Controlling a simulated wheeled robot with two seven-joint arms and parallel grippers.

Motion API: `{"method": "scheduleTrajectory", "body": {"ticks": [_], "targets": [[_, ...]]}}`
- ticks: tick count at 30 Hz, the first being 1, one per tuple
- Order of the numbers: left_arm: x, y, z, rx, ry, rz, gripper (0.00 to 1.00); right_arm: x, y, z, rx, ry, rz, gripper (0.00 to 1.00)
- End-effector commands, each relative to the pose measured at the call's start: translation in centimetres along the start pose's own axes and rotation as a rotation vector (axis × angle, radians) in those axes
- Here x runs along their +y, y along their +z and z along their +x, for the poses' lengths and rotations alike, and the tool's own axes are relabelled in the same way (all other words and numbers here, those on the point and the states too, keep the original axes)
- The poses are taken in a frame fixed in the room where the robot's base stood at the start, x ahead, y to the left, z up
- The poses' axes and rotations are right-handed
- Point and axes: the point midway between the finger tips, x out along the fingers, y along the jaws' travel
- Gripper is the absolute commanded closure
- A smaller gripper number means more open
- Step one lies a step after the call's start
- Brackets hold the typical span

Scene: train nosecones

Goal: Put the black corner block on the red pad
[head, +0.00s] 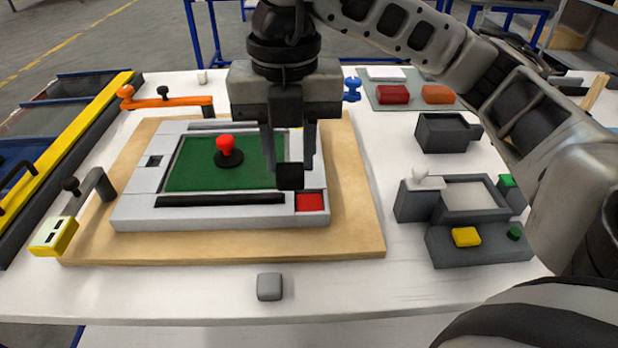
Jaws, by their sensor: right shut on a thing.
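The black corner block (290,176) is a small dark cube between the fingertips of my right gripper (289,165). The gripper points down and is shut on the block. In the picture the block shows just above and left of the red pad (310,202). The pad is a small red square at the near right corner of the light grey frame (215,213). The block seems held above the frame; its exact height is hard to tell. My left gripper is not in view.
The frame lies on a wooden board (350,240). A red knob (225,143) stands on its green panel (190,172). A grey block (269,287) lies in front. Dark grey fixtures (480,245) and a black box (443,133) stand at right. An orange clamp (160,101) is at back left.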

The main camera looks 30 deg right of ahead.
Motion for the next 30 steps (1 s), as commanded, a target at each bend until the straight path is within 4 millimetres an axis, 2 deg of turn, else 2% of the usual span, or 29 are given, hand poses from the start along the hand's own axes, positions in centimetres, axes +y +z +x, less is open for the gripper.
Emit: {"method": "scheduleTrajectory", "body": {"ticks": [1,6,16,22,30], "targets": [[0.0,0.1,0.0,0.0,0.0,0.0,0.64,-0.7,1.1,0.7,0.004,-0.004,0.008,0.92],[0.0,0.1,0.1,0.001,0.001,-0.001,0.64,-1.7,3.2,3.9,0.003,-0.004,0.003,0.92],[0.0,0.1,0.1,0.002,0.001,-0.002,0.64,-2.7,5.2,6.5,0.001,-0.003,0.001,0.92],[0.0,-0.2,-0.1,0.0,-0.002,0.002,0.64,-2.6,5.1,9.1,0.001,-0.001,-0.002,0.92],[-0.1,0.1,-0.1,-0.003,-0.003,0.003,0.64,-2.6,5.1,9.4,-0.001,0.0,-0.002,0.92]]}}
